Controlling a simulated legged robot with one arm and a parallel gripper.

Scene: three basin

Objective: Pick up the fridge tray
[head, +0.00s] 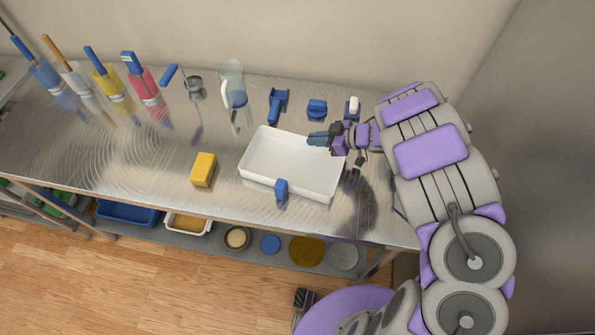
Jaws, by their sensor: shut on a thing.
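The fridge tray appears to be the white, shallow, rectangular tray (282,160) on the metal table, right of the middle in the head view. It looks empty and level. My gripper (318,139) reaches in from the right and is shut on the tray at its far right rim. The fingers partly cover that corner, so the exact contact is hard to see. I cannot tell whether the tray is lifted off the table.
A blue object (281,188) stands at the tray's front wall. A yellow block (203,170) lies to its left. Behind are a clear jug (233,85) and small blue items (277,104). Coloured utensil holders (110,90) line the back left. The table's front left is clear.

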